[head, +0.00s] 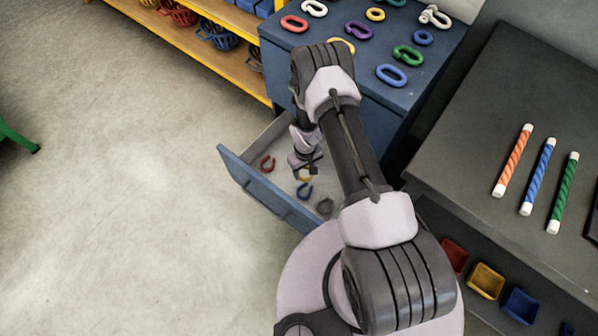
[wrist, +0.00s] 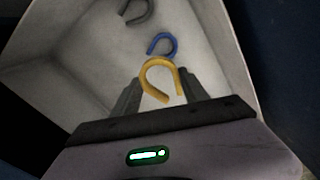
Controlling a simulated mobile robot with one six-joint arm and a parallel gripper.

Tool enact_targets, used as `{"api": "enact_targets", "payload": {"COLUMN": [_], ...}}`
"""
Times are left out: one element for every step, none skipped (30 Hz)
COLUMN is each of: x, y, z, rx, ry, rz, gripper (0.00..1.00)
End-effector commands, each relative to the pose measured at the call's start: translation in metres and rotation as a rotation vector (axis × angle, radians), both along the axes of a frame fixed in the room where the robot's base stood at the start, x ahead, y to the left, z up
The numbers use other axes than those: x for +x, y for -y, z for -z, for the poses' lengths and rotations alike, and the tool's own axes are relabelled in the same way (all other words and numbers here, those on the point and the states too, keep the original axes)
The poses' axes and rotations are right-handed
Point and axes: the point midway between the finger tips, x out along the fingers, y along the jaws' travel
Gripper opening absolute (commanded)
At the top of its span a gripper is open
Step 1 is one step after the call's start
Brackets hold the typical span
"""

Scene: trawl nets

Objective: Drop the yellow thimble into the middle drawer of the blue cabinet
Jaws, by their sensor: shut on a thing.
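My gripper (head: 305,171) is shut on the yellow thimble (wrist: 157,64), a horseshoe-shaped piece held between the fingers (wrist: 158,84). A little of the yellow thimble also shows in the head view (head: 306,178), below the gripper. The gripper is over the open drawer (head: 238,169) of the blue cabinet (head: 372,101). The drawer's light grey inside holds a red thimble (head: 267,164), a blue thimble (head: 304,191) and a grey thimble (head: 325,206). My arm hides part of the drawer and cabinet, so its level among the drawers is unclear.
Several coloured links and rings lie on the cabinet top, including a blue link (head: 391,75). A dark bench (head: 480,120) at right bears three striped rods, with small coloured bins (head: 486,281) below. An orange shelf (head: 190,40) stands behind.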

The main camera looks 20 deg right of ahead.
Motion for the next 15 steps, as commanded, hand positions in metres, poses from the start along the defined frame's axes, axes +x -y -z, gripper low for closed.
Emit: {"api": "enact_targets", "payload": {"x": [0.000, 0.000, -0.001, -0.001, 0.000, -0.001, 0.000, -0.001, -0.001, 0.000, 0.000, -0.001, -0.001, 0.000, 0.000], "y": [0.000, 0.000, 0.000, 0.000, 0.000, 0.000, 0.000, 0.000, 0.000, 0.000, 0.000, 0.000, 0.000, 0.000, 0.000], "z": [0.010, 0.015, 0.025, 0.033, 0.041, 0.052, 0.059, 0.065, 0.072, 0.077, 0.082, 0.091, 0.096, 0.099, 0.099], "rx": [0.000, 0.000, 0.000, 0.000, 0.000, 0.000, 0.000, 0.000, 0.000, 0.000, 0.000, 0.000, 0.000, 0.000, 0.000], "ry": [0.000, 0.000, -0.002, -0.002, -0.001, -0.002, -0.001, -0.001, -0.002, -0.001, -0.001, -0.002, -0.001, -0.001, -0.001], "rz": [0.000, 0.000, 0.000, 0.000, 0.000, 0.000, 0.000, 0.000, 0.000, 0.000, 0.000, 0.001, 0.001, 0.001, 0.001], "gripper": [0.10, 0.10, 0.10, 0.10, 0.10, 0.10, 0.10, 0.10, 0.10, 0.10, 0.10, 0.10, 0.10, 0.10, 0.10]}}
